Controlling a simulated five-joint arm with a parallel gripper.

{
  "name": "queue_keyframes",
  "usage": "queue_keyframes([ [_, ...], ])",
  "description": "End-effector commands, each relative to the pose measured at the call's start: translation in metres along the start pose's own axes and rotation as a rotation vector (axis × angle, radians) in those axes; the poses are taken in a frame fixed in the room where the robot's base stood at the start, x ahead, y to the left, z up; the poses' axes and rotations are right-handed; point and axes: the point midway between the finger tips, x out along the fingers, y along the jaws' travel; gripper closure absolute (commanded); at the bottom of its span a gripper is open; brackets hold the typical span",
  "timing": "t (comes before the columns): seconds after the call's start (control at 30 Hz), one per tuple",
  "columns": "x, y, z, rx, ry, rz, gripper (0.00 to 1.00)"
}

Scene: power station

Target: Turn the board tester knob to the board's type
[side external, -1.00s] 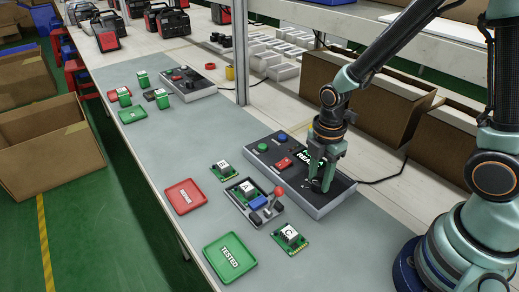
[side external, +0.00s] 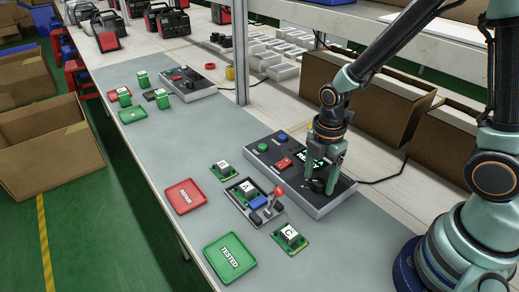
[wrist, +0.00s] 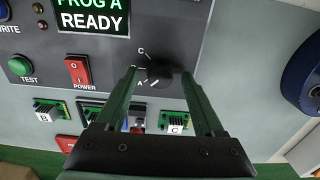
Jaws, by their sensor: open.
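The black tester knob (wrist: 160,74) shows in the wrist view with letters C and A beside it; a white mark on it lies toward A. The middle letter is mostly hidden by a finger. My gripper (wrist: 164,72) is open, its two green fingers on either side of the knob; I cannot tell if they touch it. In the side view my gripper (side external: 320,184) is low over the tester (side external: 300,172). The tester screen (wrist: 91,18) reads "PROG A READY". A green board marked A (side external: 247,189) sits in the fixture (side external: 266,217) before the tester.
Loose boards B (side external: 223,169) and C (side external: 290,236) lie on either side of the fixture. A red-handled lever (side external: 277,192) stands on the fixture. A red tray (side external: 185,197) and green TESTED tray (side external: 229,257) lie near the front edge. Cardboard boxes stand behind the tester.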

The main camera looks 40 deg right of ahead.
Motion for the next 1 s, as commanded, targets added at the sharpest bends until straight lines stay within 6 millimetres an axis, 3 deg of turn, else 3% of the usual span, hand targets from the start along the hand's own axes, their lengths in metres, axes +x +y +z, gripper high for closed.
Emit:
queue_keyframes([
  [0.27,-0.015,0.001,0.0,0.001,0.0,0.004,0.3],
  [0.7,-0.096,0.001,0.0,0.0,0.001,0.007,0.3],
  [1.0,-0.121,0.0,0.0,0.0,0.0,0.001,0.3],
])
